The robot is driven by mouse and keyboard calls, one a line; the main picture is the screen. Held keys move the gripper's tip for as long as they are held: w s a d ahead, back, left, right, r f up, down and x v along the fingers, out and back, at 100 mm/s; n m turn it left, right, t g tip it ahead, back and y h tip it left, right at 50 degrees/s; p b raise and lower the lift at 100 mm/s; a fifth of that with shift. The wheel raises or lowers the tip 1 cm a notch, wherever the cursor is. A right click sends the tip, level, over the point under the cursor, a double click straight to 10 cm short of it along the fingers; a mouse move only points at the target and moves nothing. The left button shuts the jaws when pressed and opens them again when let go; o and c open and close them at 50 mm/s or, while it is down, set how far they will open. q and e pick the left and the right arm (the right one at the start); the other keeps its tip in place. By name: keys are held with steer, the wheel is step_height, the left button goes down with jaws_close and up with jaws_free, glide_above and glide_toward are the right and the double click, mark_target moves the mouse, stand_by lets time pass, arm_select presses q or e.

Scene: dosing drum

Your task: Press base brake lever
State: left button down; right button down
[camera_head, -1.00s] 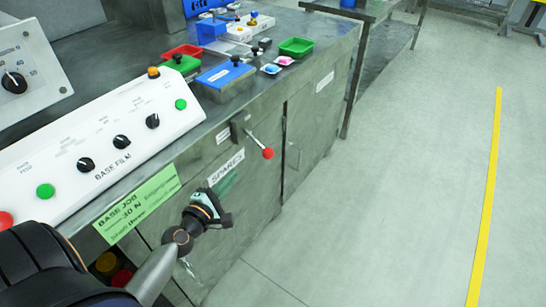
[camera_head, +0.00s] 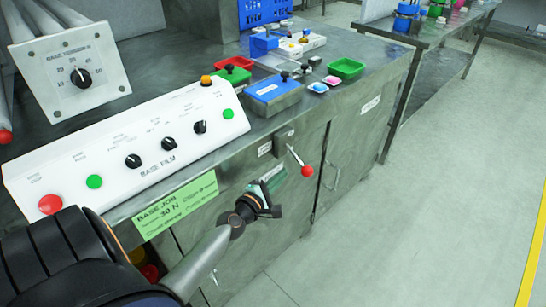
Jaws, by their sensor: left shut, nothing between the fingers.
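The brake lever (camera_head: 300,161) is a thin metal rod with a red ball knob (camera_head: 307,171), mounted on a dark bracket on the front of the grey bench. It slants down to the right. My left gripper (camera_head: 270,211) is in front of the cabinet doors, below and left of the red knob, and apart from it in the picture. It is shut and empty. My left forearm fills the lower left corner. My right gripper is not in view.
A white control panel (camera_head: 125,160) labelled BASE FILM, with knobs and coloured buttons, sits along the bench edge. A green job card (camera_head: 176,205) hangs below it. The floor at right is clear.

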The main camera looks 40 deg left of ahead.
mark_target(298, 160)
arm_select(q)
steer(key=w+d+p, duration=0.1)
steer(key=w+d+r+p, duration=0.1)
steer(key=d, duration=0.1)
steer(key=shift+w+r, duration=0.2)
steer(key=shift+w, duration=0.15)
stand_by(0.3)
steer(key=shift+d+r+n+p, duration=0.2)
steer(key=shift+r+n+p, duration=0.1)
steer(key=shift+p, duration=0.45)
